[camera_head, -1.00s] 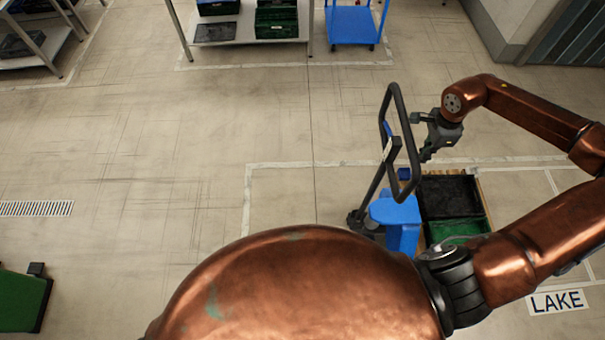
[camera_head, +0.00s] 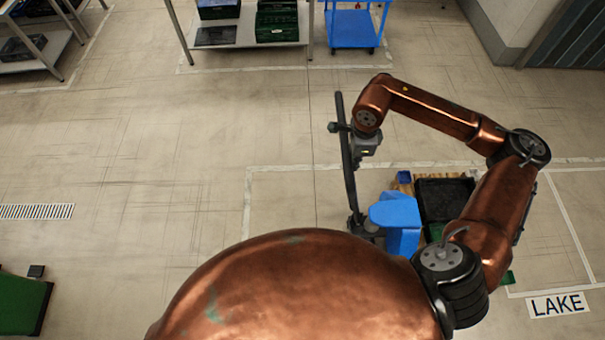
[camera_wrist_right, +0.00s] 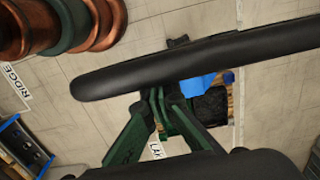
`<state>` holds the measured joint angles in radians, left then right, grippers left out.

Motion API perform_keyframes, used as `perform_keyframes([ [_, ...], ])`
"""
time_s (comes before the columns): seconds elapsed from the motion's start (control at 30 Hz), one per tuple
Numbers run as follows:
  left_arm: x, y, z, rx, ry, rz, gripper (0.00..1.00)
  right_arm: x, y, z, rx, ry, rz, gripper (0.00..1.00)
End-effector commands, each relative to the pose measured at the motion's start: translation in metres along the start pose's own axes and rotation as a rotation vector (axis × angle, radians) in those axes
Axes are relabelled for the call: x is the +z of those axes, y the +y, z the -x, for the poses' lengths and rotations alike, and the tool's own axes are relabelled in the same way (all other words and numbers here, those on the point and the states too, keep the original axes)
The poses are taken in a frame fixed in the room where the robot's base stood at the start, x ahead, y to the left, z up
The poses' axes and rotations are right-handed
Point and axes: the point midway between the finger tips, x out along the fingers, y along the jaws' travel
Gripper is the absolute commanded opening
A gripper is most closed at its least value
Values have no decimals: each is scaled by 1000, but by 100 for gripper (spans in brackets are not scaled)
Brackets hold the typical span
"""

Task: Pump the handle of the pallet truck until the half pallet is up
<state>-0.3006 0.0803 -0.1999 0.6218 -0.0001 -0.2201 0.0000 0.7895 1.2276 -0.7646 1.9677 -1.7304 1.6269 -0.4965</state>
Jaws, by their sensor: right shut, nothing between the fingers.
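The blue pallet truck (camera_head: 398,213) stands right of centre in the head view. Its black handle (camera_head: 348,170) shows as a nearly upright, edge-on bar, left of the blue body. My right gripper (camera_head: 352,152) is at the upper part of the handle. In the right wrist view the handle (camera_wrist_right: 240,55) runs across just beyond the shut, empty fingers (camera_wrist_right: 158,95); I cannot tell whether they touch it. A little of the wooden half pallet (camera_head: 403,178) shows beside the blue body. Crates and my right arm hide the rest, and its height cannot be judged. My left gripper is out of view.
A black crate (camera_head: 445,182) sits on the half pallet, partly behind my right arm. A shelf with crates (camera_head: 240,36) and a blue cart (camera_head: 352,30) stand at the back.

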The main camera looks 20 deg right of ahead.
Motion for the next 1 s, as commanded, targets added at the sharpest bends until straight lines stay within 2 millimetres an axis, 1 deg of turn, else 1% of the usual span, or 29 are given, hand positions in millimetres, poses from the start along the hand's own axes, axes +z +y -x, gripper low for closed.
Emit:
perform_keyframes([
  [0.03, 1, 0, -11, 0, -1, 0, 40, 15, 1, -9, 1, -7, 9, 0],
  [0.1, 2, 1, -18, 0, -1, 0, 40, 29, 1, -12, 2, -8, 8, 0],
  [0.6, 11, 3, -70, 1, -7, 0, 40, 125, 1, -45, 2, -4, 5, 0],
  [0.7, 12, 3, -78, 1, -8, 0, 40, 140, 1, -50, 2, -4, 5, 0],
  [0.8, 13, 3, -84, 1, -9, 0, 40, 151, 1, -53, 2, -3, 3, 0],
  [1.0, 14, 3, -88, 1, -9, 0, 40, 160, 1, -55, 2, -1, 1, 0],
])
